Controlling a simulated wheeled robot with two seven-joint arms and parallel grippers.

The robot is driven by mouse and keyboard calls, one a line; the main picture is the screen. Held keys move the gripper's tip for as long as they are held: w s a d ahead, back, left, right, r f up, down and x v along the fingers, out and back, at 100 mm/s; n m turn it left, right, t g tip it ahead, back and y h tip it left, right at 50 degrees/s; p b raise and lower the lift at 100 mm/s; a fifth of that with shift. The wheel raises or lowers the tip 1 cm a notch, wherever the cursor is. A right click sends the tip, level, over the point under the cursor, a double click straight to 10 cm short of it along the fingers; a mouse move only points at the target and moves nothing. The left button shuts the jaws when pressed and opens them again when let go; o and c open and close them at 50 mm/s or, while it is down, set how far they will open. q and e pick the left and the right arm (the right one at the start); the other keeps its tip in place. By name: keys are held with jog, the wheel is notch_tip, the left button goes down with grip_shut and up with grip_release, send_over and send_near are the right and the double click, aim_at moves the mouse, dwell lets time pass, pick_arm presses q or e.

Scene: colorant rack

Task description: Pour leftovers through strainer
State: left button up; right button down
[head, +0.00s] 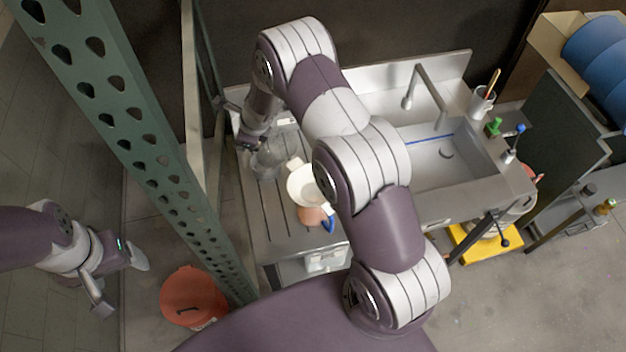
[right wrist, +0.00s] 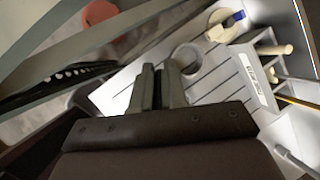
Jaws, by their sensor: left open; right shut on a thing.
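A clear container (head: 268,160) is at the left end of the drainboard. My right gripper (head: 258,141) is shut at its side, partly hidden by my own arm; in the right wrist view the fingers (right wrist: 157,85) close beside a pale round-rimmed vessel (right wrist: 187,58), and the grip point is hard to see. A white round strainer (head: 306,187) sits over an orange container (head: 311,215) with a blue part, right of the clear container. A pale round piece with blue also shows in the right wrist view (right wrist: 224,28). My left gripper (head: 122,280) is open and empty, away at the lower left.
The steel sink basin (head: 450,165) and faucet (head: 430,88) are to the right. A green perforated post (head: 135,140) stands between my left gripper and the counter. An orange bucket (head: 190,293) is on the floor.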

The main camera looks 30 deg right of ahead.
jog(key=shift+w+a+f, duration=0.2)
jog(key=shift+w+f, duration=0.1)
jog(key=shift+f, duration=0.2)
jog(key=shift+w+a+f+g+b, duration=0.1)
jog(key=shift+w+f+g+b, duration=0.15)
jog(key=shift+g+b, duration=0.25)
notch_tip(320, 180, down, 4)
jog(key=w+g+h+b, duration=0.2)
jog(key=g+b, duration=0.1)
jog(key=shift+m+g+h, duration=0.3)
jog(key=r, duration=0.2)
jog(key=r+p, duration=0.1)
jog(key=a+r+p, duration=0.1)
jog(key=r, duration=0.1)
jog(key=shift+r, duration=0.35)
jog(key=shift+f, duration=0.1)
